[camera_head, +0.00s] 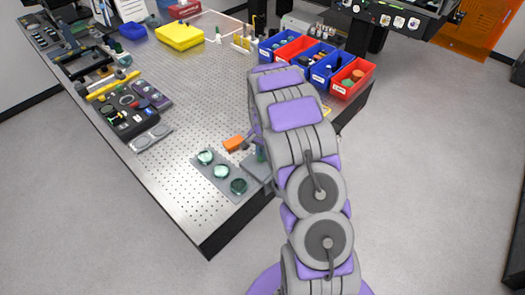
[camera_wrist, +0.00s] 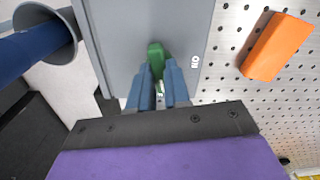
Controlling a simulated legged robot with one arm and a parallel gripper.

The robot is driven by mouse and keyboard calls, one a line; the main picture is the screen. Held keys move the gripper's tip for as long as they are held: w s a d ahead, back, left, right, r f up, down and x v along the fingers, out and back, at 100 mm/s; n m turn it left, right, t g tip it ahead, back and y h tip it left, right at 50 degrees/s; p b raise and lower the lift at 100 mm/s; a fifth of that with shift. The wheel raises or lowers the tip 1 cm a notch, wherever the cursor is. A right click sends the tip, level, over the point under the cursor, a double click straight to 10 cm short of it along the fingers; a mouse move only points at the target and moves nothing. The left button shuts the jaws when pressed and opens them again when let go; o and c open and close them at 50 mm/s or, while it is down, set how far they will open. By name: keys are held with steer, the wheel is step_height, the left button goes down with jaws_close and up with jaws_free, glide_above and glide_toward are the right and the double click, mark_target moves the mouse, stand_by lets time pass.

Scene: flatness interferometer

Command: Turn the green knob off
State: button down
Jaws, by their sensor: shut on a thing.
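The green knob (camera_wrist: 156,56) sits on a grey panel (camera_wrist: 187,25) in the wrist view, with the printed word "ON" to its right. My gripper (camera_wrist: 158,80) has its two blue fingers on either side of the knob's lower part and is shut on it. The knob's upper end sticks out beyond the fingertips. In the head view my arm hides most of the grey box (camera_head: 256,166) that carries the panel. The knob's exact turn is hard to judge.
An orange block (camera_wrist: 276,46) lies on the perforated table right of the panel. A tray of round glass discs (camera_head: 222,173) is near the table corner. Red and blue bins (camera_head: 351,78) line the right edge.

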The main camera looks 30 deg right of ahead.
steer(key=shift+s+a+f+m, duration=0.1)
steer(key=shift+s+f+m, duration=0.1)
steer(key=shift+m, duration=0.9)
steer(key=c, duration=1.1)
jaws_free()
steer(key=shift+w+r, duration=0.1)
steer(key=shift+w, duration=0.05)
steer(key=shift+r, duration=0.5)
step_height(320, 180, up, 16)
steer(key=shift+w+r+p, duration=0.1)
steer(key=shift+r+p, duration=0.05)
steer(key=shift+p, duration=0.45)
